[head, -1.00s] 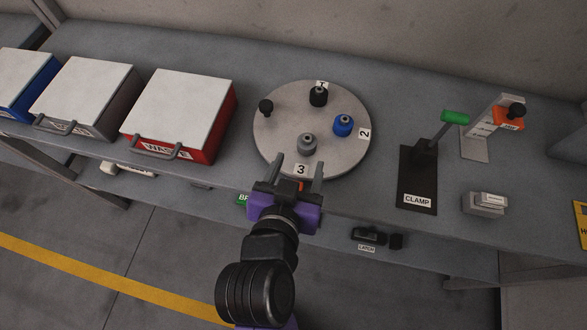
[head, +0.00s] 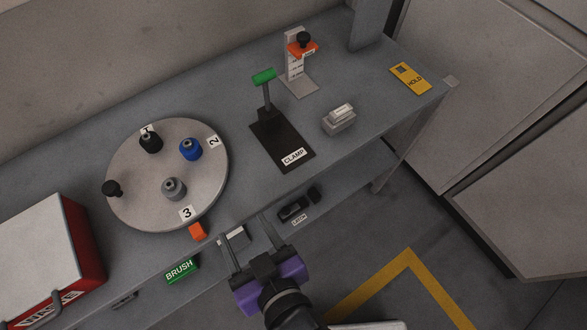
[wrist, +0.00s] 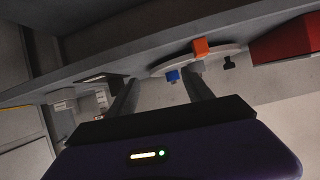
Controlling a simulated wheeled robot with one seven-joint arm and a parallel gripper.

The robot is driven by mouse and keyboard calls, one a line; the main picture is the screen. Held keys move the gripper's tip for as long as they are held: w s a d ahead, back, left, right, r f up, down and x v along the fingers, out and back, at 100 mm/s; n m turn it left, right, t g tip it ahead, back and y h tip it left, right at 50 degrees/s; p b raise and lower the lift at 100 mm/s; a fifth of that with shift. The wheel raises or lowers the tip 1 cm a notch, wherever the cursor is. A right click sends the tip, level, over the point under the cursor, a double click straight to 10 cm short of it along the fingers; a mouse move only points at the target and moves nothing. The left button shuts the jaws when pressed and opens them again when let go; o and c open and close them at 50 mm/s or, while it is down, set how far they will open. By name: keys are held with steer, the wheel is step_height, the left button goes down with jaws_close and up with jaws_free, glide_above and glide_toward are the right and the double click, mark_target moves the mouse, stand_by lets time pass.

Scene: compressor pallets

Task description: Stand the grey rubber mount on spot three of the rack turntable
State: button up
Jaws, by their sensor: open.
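The grey rubber mount (head: 174,189) stands upright on the round rack turntable (head: 128,216), just inward of the label 3 (head: 186,213). A blue mount (head: 190,149) stands by label 2 and a black mount (head: 150,141) by label 1. My gripper (head: 250,232) is open and empty, in front of the bench edge and right of the turntable, apart from the grey mount. In the wrist view the blue mount (wrist: 172,76) shows between my fingers (wrist: 160,88), while the grey mount is hard to make out behind an orange block.
A black knob (head: 112,188) stands at the turntable's left rim, and the orange block (head: 198,230) sits at its front. The clamp (head: 283,146) with its green handle stands right of it. A red waste bin (head: 90,255) is at left. Bare bench lies between turntable and clamp.

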steer(key=s+d+f+m+t+h, duration=0.1)
steer(key=s+d, duration=0.1)
steer(key=d, duration=0.6)
steer(key=s+d+m+t+h, duration=0.1)
steer(key=s+d+m, duration=0.15)
steer(key=d, duration=0.45)
steer(key=s+d+r+m+t+h, duration=0.1)
steer(key=s+d+r+h, duration=0.3)
steer(key=s+d, duration=0.4)
steer(key=d+r, duration=0.1)
steer(key=d, duration=0.3)
steer(key=shift+s+d+m+t, duration=0.2)
steer(key=shift+d+m+t, duration=0.1)
steer(key=shift+m, duration=0.05)
steer(key=shift+r, duration=0.1)
